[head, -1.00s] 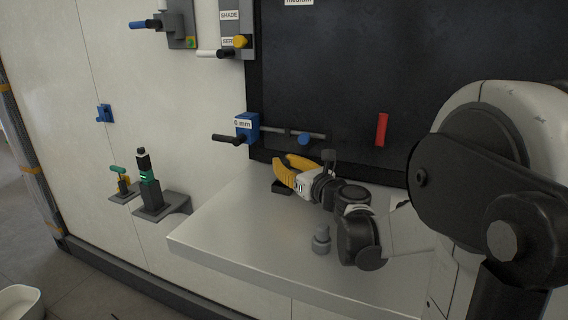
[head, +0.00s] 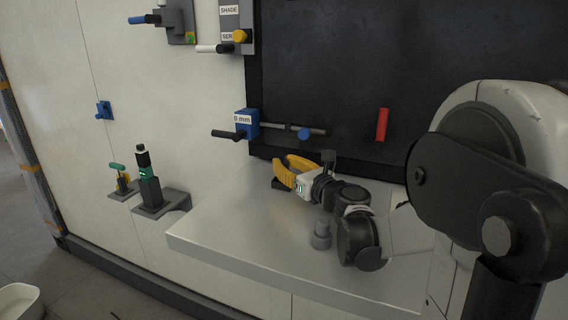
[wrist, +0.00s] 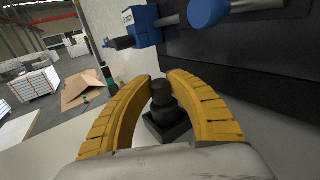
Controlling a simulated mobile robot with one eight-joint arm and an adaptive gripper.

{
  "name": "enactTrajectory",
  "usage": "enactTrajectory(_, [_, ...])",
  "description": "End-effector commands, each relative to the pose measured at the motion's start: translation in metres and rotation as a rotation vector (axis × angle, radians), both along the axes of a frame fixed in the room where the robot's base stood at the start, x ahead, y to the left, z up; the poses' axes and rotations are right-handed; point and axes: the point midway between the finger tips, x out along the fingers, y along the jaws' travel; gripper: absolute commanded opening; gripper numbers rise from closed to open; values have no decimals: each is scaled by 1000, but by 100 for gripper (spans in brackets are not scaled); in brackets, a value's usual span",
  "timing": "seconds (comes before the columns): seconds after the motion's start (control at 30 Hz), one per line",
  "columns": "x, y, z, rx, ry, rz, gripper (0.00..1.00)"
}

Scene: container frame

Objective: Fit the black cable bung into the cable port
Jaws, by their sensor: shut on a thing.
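My gripper (head: 282,161) has yellow curved fingers and is low over the silvery shelf, close to the dark panel. It also shows in the wrist view (wrist: 162,79), with its fingers closed around the black cable bung (wrist: 161,93). The bung is a stepped black cylinder and looks upright between the fingers. A black square block (wrist: 166,132) is directly below it; I cannot tell whether they touch. In the head view a small part of the black block (head: 280,185) shows under the fingers, and the bung is hidden. I cannot make out the cable port.
The shelf (head: 230,220) has clear room at its left. A grey knob-like piece (head: 321,235) stands near my wrist. A blue 0 mm block (head: 246,122) with a rod and a red handle (head: 382,125) are behind. A green-and-black device (head: 147,178) stands on a wall bracket.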

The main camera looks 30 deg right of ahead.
Motion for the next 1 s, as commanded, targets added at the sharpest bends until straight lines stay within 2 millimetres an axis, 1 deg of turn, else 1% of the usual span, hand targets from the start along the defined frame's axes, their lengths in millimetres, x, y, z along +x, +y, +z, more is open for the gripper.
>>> enactTrajectory(0.7, [0, 0, -17, 0, 0, 0, 0])
enactTrajectory(0.83, [0, 0, -15, 0, 0, 0, 0])
enactTrajectory(0.87, [0, 0, -15, 0, 0, 0, 23])
enactTrajectory(0.9, [0, 0, -15, 0, 0, 0, 35])
enactTrajectory(0.93, [0, 0, -15, 0, 0, 0, 44])
enactTrajectory(0.97, [0, 0, -15, 0, 0, 0, 47])
enactTrajectory(1.0, [0, 0, -15, 0, 0, 0, 47])
